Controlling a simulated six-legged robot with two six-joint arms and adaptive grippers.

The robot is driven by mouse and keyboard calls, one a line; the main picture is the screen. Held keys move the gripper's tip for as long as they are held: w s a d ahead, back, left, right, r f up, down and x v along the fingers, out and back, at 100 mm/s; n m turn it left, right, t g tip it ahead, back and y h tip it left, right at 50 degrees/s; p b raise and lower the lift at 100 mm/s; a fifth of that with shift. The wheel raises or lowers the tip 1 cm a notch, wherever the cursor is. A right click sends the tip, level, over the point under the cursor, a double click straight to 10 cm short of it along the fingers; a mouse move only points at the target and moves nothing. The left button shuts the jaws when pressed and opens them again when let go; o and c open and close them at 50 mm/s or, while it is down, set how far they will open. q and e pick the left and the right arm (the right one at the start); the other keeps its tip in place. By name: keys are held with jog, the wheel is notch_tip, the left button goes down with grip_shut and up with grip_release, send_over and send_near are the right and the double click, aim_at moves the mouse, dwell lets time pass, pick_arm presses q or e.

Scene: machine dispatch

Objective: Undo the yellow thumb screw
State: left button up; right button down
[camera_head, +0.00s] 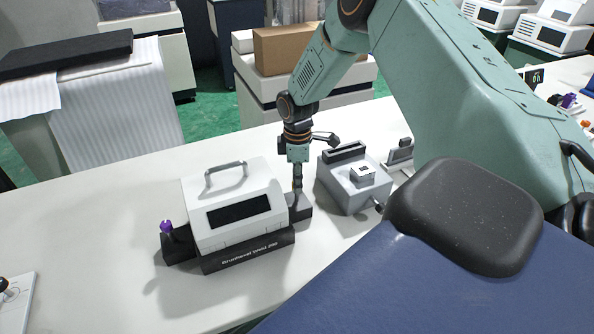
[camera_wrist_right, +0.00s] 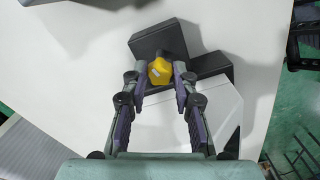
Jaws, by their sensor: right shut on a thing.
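The yellow thumb screw (camera_wrist_right: 159,71) shows in the right wrist view, between the fingertips of my right gripper (camera_wrist_right: 159,80), which is shut on it. In the head view my right gripper (camera_head: 297,184) points down at the right end of the white machine (camera_head: 232,205); the yellow screw is hidden there behind the fingers. The machine has a grey handle on top, a dark window and a black base (camera_head: 248,250) with lettering. A purple thumb screw (camera_head: 167,227) stands on the base's left end. My left gripper is not in view.
A grey box device (camera_head: 352,185) with a dark slot and a lever stands close to the right of my right gripper. A white device (camera_head: 16,300) with a knob sits at the left edge.

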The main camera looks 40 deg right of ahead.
jog(key=n+b, duration=0.1)
jog(key=n, duration=0.5)
jog(key=shift+f+b, duration=0.15)
jog(key=shift+b, duration=0.25)
jog(key=n+b, duration=0.1)
jog(key=n, duration=0.5)
jog(key=shift+w, duration=0.1)
jog(key=c, duration=1.1)
grip_release()
jog(key=shift+d, duration=0.1)
jog(key=shift+o, duration=0.2)
jog(key=shift+r, duration=0.2)
